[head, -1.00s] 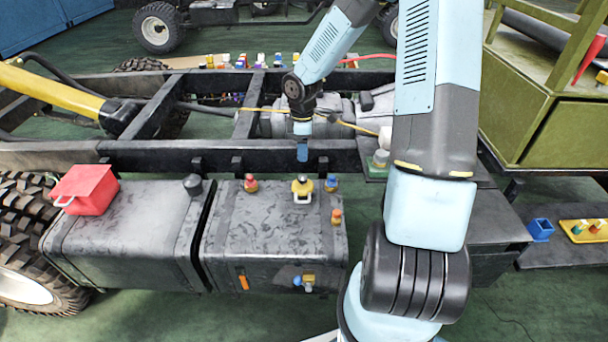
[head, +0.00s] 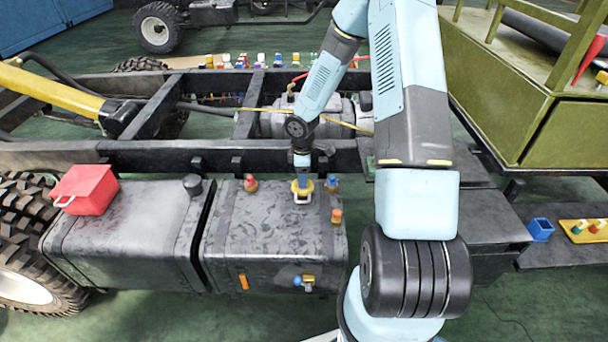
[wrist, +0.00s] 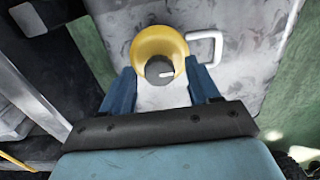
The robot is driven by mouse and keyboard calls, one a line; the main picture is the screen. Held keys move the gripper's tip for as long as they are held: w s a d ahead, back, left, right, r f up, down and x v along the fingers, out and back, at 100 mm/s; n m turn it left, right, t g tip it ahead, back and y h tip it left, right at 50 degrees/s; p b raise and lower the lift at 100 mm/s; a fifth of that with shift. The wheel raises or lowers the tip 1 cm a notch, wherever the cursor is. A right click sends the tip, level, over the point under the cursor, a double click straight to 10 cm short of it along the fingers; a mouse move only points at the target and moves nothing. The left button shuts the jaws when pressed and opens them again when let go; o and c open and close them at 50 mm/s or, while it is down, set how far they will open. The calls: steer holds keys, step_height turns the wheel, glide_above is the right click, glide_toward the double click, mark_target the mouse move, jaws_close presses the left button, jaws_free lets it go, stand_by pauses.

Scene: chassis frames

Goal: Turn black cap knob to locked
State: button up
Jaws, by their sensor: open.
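A round black cap knob (wrist: 156,68) with a short white mark sits on a yellow ring-shaped base (wrist: 152,40) in the wrist view. The mark points right in that view. A white U-shaped handle (wrist: 208,42) stands beside the base. In the head view the yellow base (head: 295,188) is on top of the right-hand grey tank, and the knob is hidden by my gripper. My gripper (wrist: 160,72) is open, its blue fingers at either side of the yellow base and knob. Whether they touch is not clear. In the head view my gripper (head: 302,170) points down above the base.
Another black cap (head: 193,185) and a red box (head: 85,189) are on the left tank. The chassis rail (head: 220,155) runs behind.

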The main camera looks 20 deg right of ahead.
steer(key=shift+c, duration=0.3)
steer(key=c, duration=0.9)
steer(key=shift+d, duration=0.35)
steer(key=shift+c, duration=0.4)
steer(key=shift+a, duration=0.3)
steer(key=shift+a+m, duration=0.15)
steer(key=shift+m, duration=0.45)
steer(key=m, duration=0.7)
steer(key=shift+a, duration=0.1)
steer(key=m, duration=0.9)
steer(key=shift+w, duration=0.1)
steer(key=shift+m, duration=0.5)
